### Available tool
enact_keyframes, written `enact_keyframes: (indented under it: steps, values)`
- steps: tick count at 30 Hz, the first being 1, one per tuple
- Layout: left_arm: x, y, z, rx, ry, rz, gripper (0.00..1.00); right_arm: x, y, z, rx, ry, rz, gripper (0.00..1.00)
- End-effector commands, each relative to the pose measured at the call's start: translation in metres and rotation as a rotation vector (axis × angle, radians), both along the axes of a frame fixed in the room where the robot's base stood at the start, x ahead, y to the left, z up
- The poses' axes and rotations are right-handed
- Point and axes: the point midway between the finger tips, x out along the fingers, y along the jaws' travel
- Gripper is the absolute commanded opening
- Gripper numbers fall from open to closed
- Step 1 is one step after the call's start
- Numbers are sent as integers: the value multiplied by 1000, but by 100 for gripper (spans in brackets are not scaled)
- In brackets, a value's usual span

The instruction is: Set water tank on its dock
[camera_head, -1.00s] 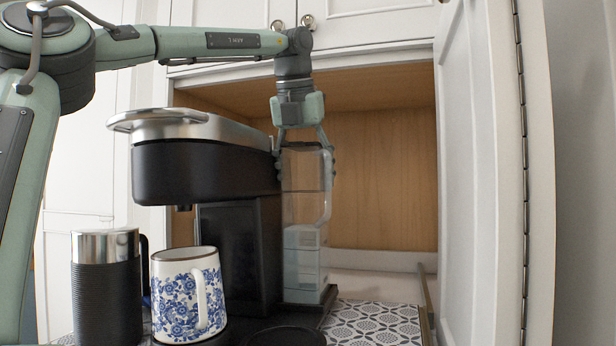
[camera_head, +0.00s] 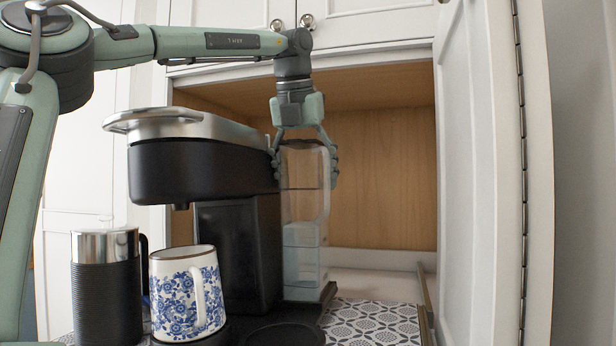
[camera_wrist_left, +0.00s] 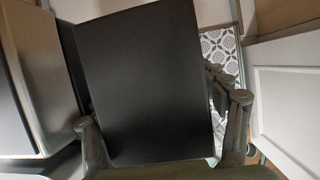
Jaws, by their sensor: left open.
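The clear water tank (camera_head: 305,235) stands upright at the right side of the black coffee machine (camera_head: 205,170), with its foot at the dark base (camera_head: 328,292) there. Water shows in its lower part. My left gripper (camera_head: 306,170) points down over the tank top, with one finger on each side of it. The fingers are open, and I cannot tell whether they touch the tank. In the left wrist view the two fingers (camera_wrist_left: 165,112) stand wide apart, with a dark flat surface between them. The exact seating of the tank's foot is hard to see. My right gripper is not in view.
A blue-flowered white mug (camera_head: 185,295) and a black ribbed canister with a steel top (camera_head: 105,285) stand in front at left. An open white cabinet door (camera_head: 490,170) bounds the right side. Patterned tiles (camera_head: 375,322) lie clear beside the machine. The wooden cabinet interior (camera_head: 385,180) is behind.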

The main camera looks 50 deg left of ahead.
Motion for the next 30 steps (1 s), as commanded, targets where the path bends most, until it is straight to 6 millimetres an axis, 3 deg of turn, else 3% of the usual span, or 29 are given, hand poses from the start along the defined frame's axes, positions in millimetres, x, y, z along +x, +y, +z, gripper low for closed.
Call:
enact_keyframes:
  steps: [1,5,21,30]
  values:
    - [-3,5,-7,-1,17,11,85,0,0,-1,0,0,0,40]
    - [-4,4,-2,-1,16,12,85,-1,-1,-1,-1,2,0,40]
    - [-32,-22,95,2,0,5,85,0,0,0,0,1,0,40]
    - [-38,-27,112,3,1,2,85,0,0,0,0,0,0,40]
